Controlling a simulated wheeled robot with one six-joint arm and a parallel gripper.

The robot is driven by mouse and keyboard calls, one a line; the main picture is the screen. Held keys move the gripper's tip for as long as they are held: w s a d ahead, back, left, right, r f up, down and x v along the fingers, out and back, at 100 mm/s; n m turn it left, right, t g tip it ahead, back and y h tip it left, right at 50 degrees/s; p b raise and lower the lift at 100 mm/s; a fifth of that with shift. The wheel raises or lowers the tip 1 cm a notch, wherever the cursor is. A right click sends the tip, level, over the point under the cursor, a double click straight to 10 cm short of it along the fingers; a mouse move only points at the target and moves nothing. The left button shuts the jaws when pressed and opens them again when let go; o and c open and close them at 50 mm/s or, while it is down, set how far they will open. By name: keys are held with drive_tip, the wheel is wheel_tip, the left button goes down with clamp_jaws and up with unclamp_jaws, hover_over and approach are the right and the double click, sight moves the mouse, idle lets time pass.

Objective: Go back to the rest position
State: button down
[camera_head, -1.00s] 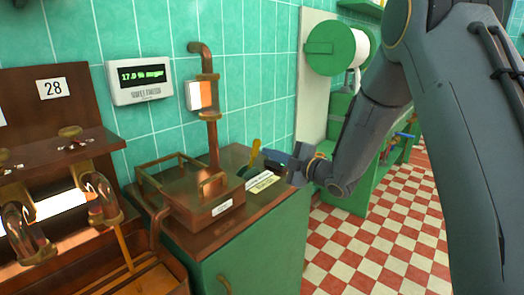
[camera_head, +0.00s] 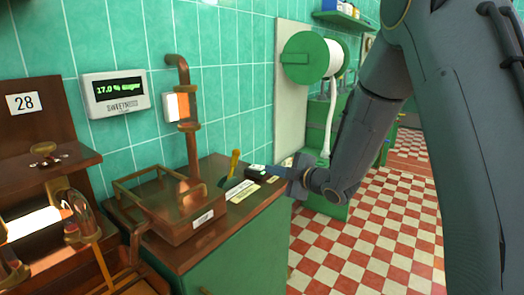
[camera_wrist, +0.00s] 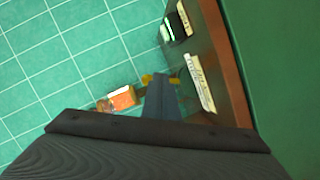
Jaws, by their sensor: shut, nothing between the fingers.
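My gripper (camera_head: 274,172) is shut and empty. In the head view it points left over the right edge of the copper-topped counter (camera_head: 243,213), close to a small black device with a green display (camera_head: 256,170). I cannot tell whether it touches anything. In the wrist view the shut fingers (camera_wrist: 160,84) point up the picture. The black device (camera_wrist: 174,28) shows at the upper right there. My arm is bent at the right of the head view.
A copper tray with rails (camera_head: 180,228) and a yellow-handled tool (camera_head: 234,160) are on the counter. A copper pipe (camera_head: 190,140) rises behind. A sugar readout (camera_head: 115,97) hangs on the tiled wall. The checkered floor (camera_head: 385,225) at right is open.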

drive_tip(key=s+d+f+m+g+h, duration=0.2)
drive_tip(key=s+d+f+m+h, duration=0.1)
drive_tip(key=s+d+m+h, duration=0.3)
drive_tip(key=s+d+f+m+g+h, duration=0.3)
drive_tip(key=s+d+m, duration=0.35)
drive_tip(key=d, duration=0.25)
drive_tip(key=s+d+f+m+g+h, duration=0.1)
drive_tip(key=s+m+g, duration=0.6)
drive_tip(key=s, duration=1.7)
drive_tip(key=shift+f+m, duration=0.15)
drive_tip(key=shift+m, duration=0.2)
drive_tip(key=shift+s, duration=0.1)
